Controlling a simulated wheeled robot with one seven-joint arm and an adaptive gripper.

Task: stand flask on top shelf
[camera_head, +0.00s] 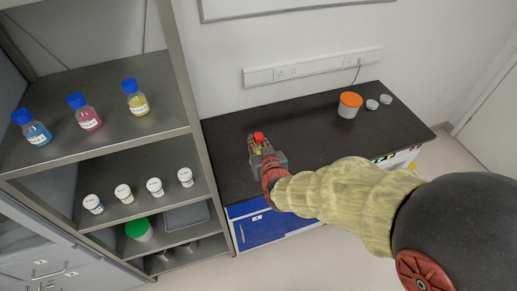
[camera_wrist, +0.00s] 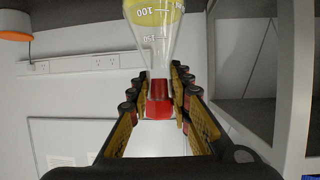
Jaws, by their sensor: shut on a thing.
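The flask (camera_wrist: 158,45) is clear glass with graduation marks, yellow liquid and a red stopper (camera_wrist: 158,100). In the wrist view my gripper (camera_wrist: 158,88) is shut around its neck. In the head view my gripper (camera_head: 260,150) is over the left part of the black bench, with the red stopper (camera_head: 258,137) showing at its tip and most of the flask hidden. I cannot tell whether the flask touches the bench. The top shelf (camera_head: 150,122) of the grey rack, left of my gripper, holds a blue, a pink and a yellow bottle.
White-lidded jars (camera_head: 155,187) stand on the shelf below. A green-lidded container (camera_head: 139,229) and a grey tray (camera_head: 187,215) sit lower. An orange-lidded container (camera_head: 349,104) stands on the bench (camera_head: 310,125). The rack's upright (camera_head: 192,95) lies between my gripper and the shelves.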

